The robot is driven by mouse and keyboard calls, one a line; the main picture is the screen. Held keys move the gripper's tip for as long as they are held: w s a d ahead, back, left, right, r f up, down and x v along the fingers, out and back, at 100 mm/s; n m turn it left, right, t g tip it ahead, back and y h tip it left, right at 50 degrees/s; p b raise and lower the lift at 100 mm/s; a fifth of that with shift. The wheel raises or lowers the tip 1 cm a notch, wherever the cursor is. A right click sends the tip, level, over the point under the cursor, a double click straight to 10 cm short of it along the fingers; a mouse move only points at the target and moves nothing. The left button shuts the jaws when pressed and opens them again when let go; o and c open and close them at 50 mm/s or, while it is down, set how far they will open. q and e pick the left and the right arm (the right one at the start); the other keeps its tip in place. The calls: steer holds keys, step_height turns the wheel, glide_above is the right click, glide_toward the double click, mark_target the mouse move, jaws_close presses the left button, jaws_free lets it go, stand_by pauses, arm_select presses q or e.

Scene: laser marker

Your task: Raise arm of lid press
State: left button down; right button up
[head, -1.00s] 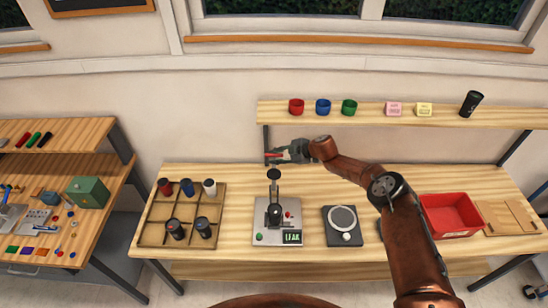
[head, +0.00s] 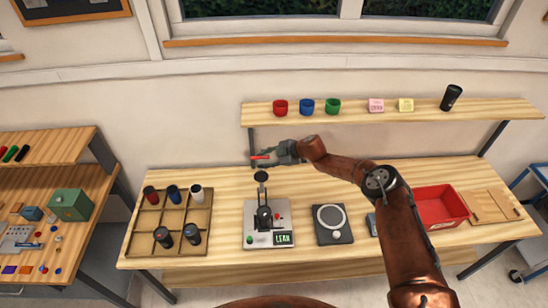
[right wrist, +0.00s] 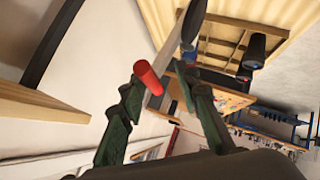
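A red handle (head: 260,157) shows just above the pad. My right gripper (head: 263,158) reaches in from the right at the handle's height. In the right wrist view the red handle (right wrist: 148,76) lies between the two green-grey fingers, which are spread apart with gaps beside it. A grey bar runs behind it towards a dark disc. How the handle joins the bar is partly hidden. My left gripper is out of view.
A divided wooden tray (head: 145,230) with several dark-bodied jars stands left of the press. A scale (head: 333,236) and a red bin (head: 440,207) are to the right. A wall shelf (head: 390,113) with cups runs behind, above the gripper.

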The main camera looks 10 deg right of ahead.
steer(key=v, duration=1)
steer(key=shift+s+d+r, duration=0.2)
steer(key=shift+s, duration=0.05)
